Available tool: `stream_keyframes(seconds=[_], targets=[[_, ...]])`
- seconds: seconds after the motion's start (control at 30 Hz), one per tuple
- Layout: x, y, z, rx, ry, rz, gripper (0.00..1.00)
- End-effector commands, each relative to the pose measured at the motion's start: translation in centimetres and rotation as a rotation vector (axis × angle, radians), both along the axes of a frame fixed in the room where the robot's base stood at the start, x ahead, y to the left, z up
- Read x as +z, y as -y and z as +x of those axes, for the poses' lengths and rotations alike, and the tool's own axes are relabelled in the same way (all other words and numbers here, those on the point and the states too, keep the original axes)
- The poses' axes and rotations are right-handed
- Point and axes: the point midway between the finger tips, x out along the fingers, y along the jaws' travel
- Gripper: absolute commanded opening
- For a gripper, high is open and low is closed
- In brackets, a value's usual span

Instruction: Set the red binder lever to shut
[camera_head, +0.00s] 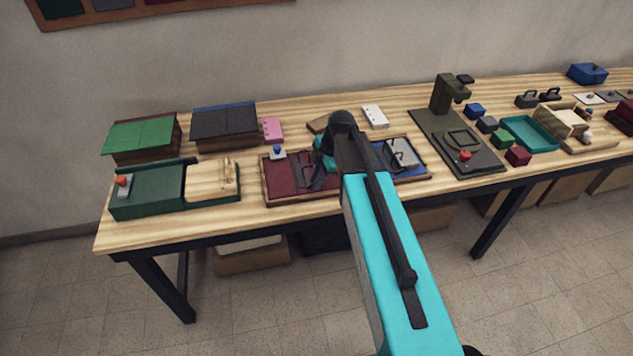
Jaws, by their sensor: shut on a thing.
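The red binder (278,183) lies open and flat in a wooden-edged tray (285,202) on the table, with a dark metal mechanism (304,170) near its right side. My gripper (318,182) is down at this mechanism, in the middle of the tray. It is shut on what appears to be the red binder lever, mostly hidden by the fingers and my turquoise arm. The lever's exact angle cannot be told. A blue binder (415,174) with its own grey metal mechanism (401,153) lies in the right part of the tray.
A green box with a red-knobbed lever (122,185) is at the left. A dark green press (450,95) stands right of the tray. Pink (272,130) and white (375,117) pieces lie behind.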

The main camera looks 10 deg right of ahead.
Motion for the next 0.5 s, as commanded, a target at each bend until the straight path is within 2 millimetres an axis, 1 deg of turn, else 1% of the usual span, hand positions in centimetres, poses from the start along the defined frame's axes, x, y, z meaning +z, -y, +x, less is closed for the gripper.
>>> stream_keyframes(seconds=[0.03, 0.2, 0.5], targets=[[-0.47, 0.28, 0.04, -0.003, 0.000, 0.022, 0.00], [-0.78, 0.54, 0.05, -0.003, 0.000, 0.106, 0.00], [-0.57, 0.63, 0.01, 0.001, 0.001, 0.165, 0.00]])
